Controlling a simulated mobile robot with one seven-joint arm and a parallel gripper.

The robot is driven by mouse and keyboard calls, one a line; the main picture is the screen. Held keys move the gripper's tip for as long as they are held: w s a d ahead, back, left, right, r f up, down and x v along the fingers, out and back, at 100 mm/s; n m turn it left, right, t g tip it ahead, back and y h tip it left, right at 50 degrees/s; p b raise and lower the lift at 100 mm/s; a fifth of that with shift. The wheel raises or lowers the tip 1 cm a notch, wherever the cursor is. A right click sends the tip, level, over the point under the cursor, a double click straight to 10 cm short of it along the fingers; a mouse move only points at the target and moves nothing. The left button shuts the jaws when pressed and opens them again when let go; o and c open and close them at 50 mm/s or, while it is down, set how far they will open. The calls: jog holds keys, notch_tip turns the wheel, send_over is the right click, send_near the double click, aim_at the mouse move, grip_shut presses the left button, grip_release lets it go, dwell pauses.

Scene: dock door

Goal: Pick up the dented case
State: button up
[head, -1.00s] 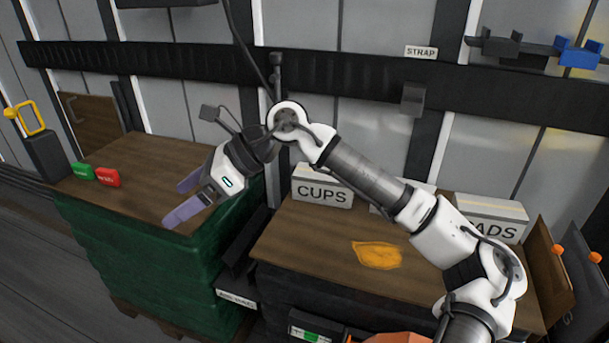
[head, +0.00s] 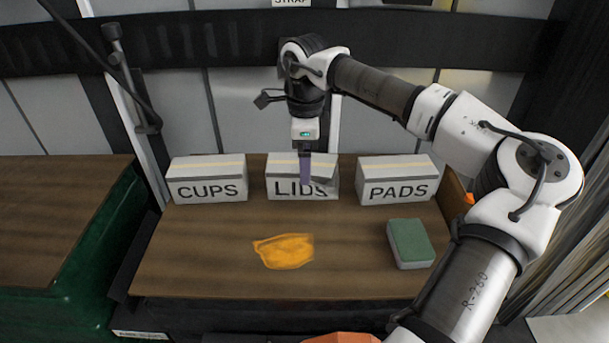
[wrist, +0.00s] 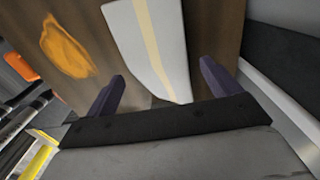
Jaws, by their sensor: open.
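Three white cases with a cream tape stripe stand in a row on the wooden-topped table: CUPS (head: 208,180), LIDS (head: 284,188) and PADS (head: 396,182). The LIDS case has a grey, sunken-looking patch near its upper right front corner, like a dent. My gripper (head: 305,182) points down at the LIDS case, its purple fingers covering part of the label. In the wrist view my open gripper (wrist: 165,88) has a white striped case (wrist: 138,35) beyond and between its fingers. I cannot tell whether the fingers touch it.
An orange-yellow patch (head: 284,251) lies on the bare front of the table (head: 200,265). A green-topped grey block (head: 409,243) sits at the right. A second wooden top on a green base (head: 50,215) stands at the left, across a gap.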

notch_tip(320, 180, down, 4)
jog(key=shift+f, duration=0.25)
jog(key=shift+a, duration=0.1)
jog(key=c, duration=1.6)
